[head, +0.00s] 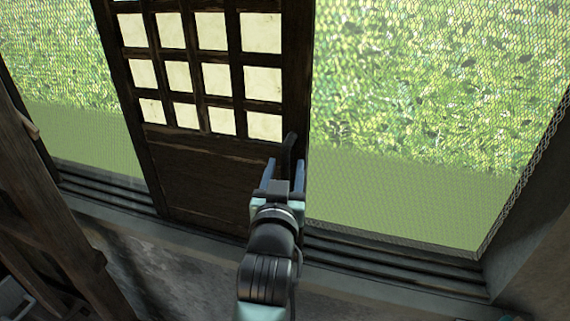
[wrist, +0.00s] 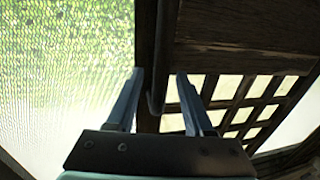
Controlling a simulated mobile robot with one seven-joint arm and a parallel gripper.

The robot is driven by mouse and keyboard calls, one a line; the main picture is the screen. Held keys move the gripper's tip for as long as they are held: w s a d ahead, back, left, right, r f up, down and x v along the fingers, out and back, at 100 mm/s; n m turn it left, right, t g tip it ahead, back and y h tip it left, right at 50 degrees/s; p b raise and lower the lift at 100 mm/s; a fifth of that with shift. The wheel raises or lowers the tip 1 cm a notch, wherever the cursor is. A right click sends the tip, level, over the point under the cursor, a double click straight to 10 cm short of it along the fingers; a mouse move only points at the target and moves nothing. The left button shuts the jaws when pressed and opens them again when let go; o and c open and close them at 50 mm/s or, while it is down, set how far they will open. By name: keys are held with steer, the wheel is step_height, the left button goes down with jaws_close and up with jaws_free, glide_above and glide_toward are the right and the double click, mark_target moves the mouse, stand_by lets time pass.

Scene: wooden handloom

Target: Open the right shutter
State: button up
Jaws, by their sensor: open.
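One dark wooden shutter (head: 210,165) stands upright in a window track, with pale lattice panes above a solid lower panel. It also shows in the wrist view (wrist: 245,25), turned around. Its dark bar handle (head: 289,152) is on its right edge. My gripper (head: 284,172) is open at the handle's lower end. In the wrist view, the handle (wrist: 155,92) shows between the two apart fingers. I cannot tell whether either finger touches it. No second shutter is in view.
Wire mesh (head: 430,100) with grass behind it fills the openings on both sides of the shutter. A grooved sill (head: 395,258) runs below, and a window post (head: 535,225) stands at right. Wooden loom beams (head: 50,215) are at left.

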steer(key=shift+w, duration=0.1)
steer(key=shift+c, duration=0.3)
jaws_close()
stand_by(1.2)
